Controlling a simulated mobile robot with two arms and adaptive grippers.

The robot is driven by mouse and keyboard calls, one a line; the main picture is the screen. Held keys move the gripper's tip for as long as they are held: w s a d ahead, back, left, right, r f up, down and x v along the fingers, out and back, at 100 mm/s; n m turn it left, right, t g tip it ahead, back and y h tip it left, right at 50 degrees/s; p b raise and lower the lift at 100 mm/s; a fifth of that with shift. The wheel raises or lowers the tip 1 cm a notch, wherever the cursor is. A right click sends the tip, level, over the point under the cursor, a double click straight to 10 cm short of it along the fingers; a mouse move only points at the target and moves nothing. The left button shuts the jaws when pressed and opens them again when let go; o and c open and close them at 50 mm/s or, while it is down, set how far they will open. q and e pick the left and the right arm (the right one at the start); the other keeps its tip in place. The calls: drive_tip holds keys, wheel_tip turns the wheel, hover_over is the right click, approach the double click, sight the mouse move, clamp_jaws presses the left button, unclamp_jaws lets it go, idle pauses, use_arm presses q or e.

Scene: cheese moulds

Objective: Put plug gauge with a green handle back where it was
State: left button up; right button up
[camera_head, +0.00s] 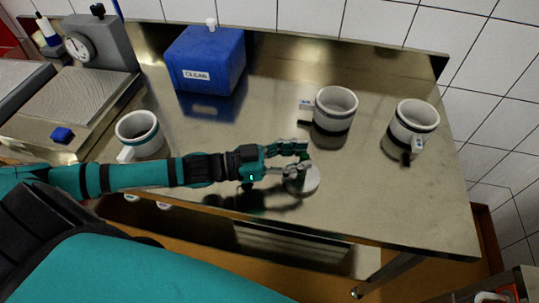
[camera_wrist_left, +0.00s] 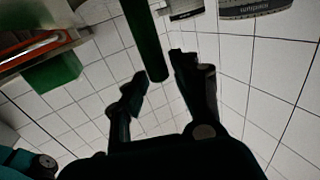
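The plug gauge's green handle (camera_wrist_left: 148,40) runs down from the top of the left wrist view and ends between my left fingertips. In the head view a pale round disc (camera_head: 311,180), seemingly the gauge's lower part, shows just below my left gripper (camera_head: 304,158). The fingers partly cover the gauge there. My left gripper also shows in the left wrist view (camera_wrist_left: 158,72), with a fingertip close against each side of the handle; it appears shut on it. I cannot tell whether the disc touches the table. My right gripper is not in view.
A blue box (camera_head: 207,62) and a dial gauge stand (camera_head: 100,45) are at the back. The front right is clear.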

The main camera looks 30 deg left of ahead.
use_arm(q)
drive_tip(key=v, duration=0.9)
drive_tip(key=shift+s+a+p, duration=0.15)
drive_tip(key=shift+p, duration=0.25)
drive_tip(key=shift+s, duration=0.1)
